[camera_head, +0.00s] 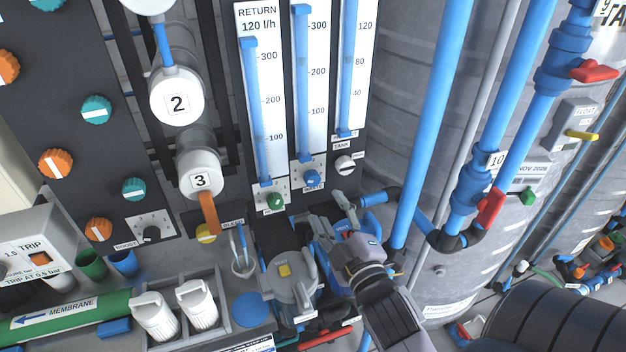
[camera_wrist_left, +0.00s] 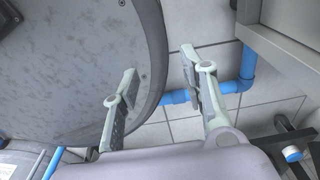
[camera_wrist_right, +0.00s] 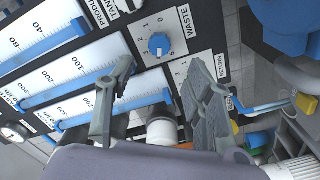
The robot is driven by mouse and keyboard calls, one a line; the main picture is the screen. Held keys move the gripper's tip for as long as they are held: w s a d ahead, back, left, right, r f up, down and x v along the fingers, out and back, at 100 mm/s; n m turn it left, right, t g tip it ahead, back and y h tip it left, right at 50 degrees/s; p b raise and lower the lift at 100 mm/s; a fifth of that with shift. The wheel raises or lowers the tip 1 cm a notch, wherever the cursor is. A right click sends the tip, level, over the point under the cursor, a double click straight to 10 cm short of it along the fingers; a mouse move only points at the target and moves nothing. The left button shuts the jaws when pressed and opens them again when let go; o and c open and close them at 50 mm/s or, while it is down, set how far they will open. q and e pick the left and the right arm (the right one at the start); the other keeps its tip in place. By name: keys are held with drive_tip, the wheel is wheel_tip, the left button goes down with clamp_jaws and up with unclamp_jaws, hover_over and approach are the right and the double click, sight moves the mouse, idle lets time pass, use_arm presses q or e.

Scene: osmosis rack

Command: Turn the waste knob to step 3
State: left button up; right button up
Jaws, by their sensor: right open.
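The waste knob (camera_head: 312,177) is a small blue knob on a white plate below the middle flow tube of the dark panel. In the right wrist view the blue knob (camera_wrist_right: 159,45) sits beside the word WASTE, with numbers around it. Its exact pointer setting is too small to read surely. My right gripper (camera_head: 325,212) is open and empty, just below the knob; in the right wrist view its fingertips (camera_wrist_right: 160,72) are apart, with the knob beyond the gap between them. My left gripper (camera_wrist_left: 159,62) is open and empty over the tiled floor.
A green knob (camera_head: 275,201) and a white knob (camera_head: 345,165) flank the waste knob. A grey pump-like unit (camera_head: 290,280) stands below left. A thick blue pipe (camera_head: 432,120) runs upright on the right. A grey drum (camera_wrist_left: 85,60) is beside my left gripper.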

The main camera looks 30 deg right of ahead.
sight(313, 182)
drive_tip(key=p+x, duration=0.1)
drive_tip(key=x, duration=0.8)
drive_tip(key=shift+w, duration=0.1)
drive_tip(key=shift+w+d, duration=0.1)
drive_tip(key=shift+w, duration=0.3)
use_arm(q)
drive_tip(key=shift+w+d+r, duration=0.1)
drive_tip(key=shift+w+r, duration=0.65)
drive_tip(key=shift+r, duration=0.2)
use_arm(e)
drive_tip(key=shift+w, duration=0.1)
drive_tip(key=shift+c, duration=0.5)
use_arm(q)
drive_tip(key=shift+p, duration=0.3)
use_arm(e)
clamp_jaws()
